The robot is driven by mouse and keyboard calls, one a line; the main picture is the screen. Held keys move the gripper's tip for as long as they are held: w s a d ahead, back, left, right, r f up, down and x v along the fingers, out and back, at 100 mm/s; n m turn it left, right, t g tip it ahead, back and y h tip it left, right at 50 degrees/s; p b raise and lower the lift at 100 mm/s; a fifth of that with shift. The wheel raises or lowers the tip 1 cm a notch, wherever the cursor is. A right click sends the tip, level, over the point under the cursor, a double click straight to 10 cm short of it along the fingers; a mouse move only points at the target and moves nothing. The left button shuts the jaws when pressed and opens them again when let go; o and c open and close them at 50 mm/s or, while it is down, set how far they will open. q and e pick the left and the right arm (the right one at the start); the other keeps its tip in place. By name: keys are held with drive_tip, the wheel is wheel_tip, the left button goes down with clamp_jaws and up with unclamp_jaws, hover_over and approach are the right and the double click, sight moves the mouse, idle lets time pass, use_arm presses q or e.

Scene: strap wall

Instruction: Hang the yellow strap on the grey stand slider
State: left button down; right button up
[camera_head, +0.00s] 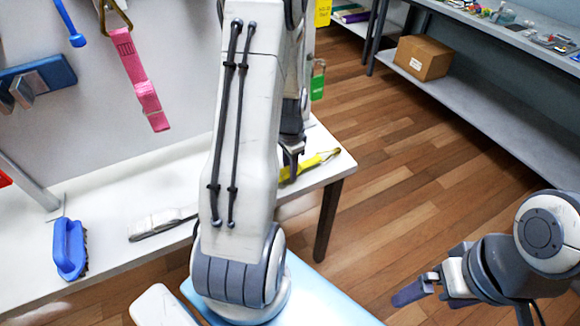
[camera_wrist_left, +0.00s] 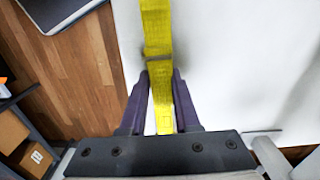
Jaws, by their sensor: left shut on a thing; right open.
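The yellow strap (camera_head: 316,163) is at the right end of the white table, partly hidden behind my left arm, with a metal ring at its right end. My left gripper (camera_head: 291,148) is at the strap, fingers pointing down. In the left wrist view the strap (camera_wrist_left: 157,30) runs up the picture from between the two dark fingers of the left gripper (camera_wrist_left: 160,78), which are shut on it. My right gripper (camera_head: 432,289) is open and empty, low on the right over the floor. I cannot clearly make out the grey stand slider.
A pink strap (camera_head: 139,78) hangs on the wall panel. A blue brush (camera_head: 70,248) and a pale grey item (camera_head: 160,222) lie on the white table (camera_head: 110,205). A grey slanted post (camera_head: 28,182) stands at left. A shelf with a cardboard box (camera_head: 423,58) is at right.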

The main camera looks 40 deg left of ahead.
use_arm(q)
drive_tip(key=shift+f, duration=0.2)
drive_tip(key=shift+f, duration=0.15)
drive_tip(key=c, duration=0.6)
unclamp_jaws()
drive_tip(key=shift+c, duration=0.2)
drive_tip(key=shift+b, duration=0.55)
wheel_tip(320, 180, up, 9)
drive_tip(key=shift+a+r, duration=0.1)
drive_tip(key=shift+r, duration=0.1)
drive_tip(key=shift+s+r+p, duration=0.1)
drive_tip(key=shift+r+p, duration=0.2)
drive_tip(key=shift+r, duration=0.35)
